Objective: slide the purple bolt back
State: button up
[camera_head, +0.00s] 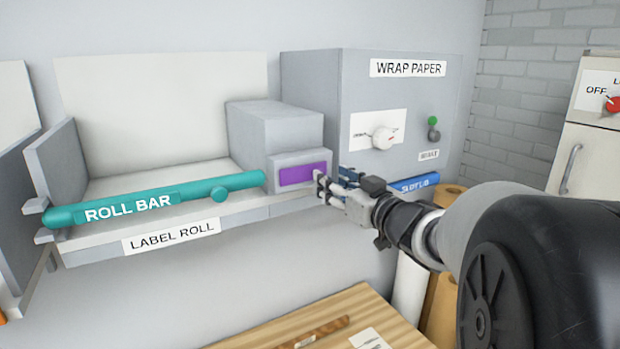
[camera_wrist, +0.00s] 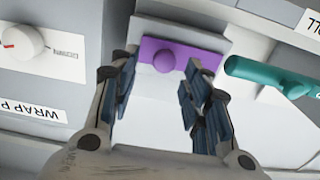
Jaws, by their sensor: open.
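The purple bolt (camera_head: 303,174) is a flat plate set in the front of a grey housing (camera_head: 275,130), at the right end of the label roll shelf. In the wrist view the purple bolt (camera_wrist: 178,57) shows a round purple knob, which lies between and beyond my fingertips. My gripper (camera_head: 322,187) is open and empty, close in front of the bolt's right end. It also shows in the wrist view (camera_wrist: 155,75), with one finger on each side of the knob. I cannot tell whether a fingertip touches the plate.
A teal roll bar (camera_head: 150,200) with a small knob runs left of the housing; its end is near the bolt. The grey wrap paper box (camera_head: 400,95) with a white dial (camera_head: 383,137) stands to the right. A wooden table (camera_head: 330,315) is below.

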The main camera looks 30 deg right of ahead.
jog(key=s, duration=0.9)
jog(key=shift+d, duration=0.1)
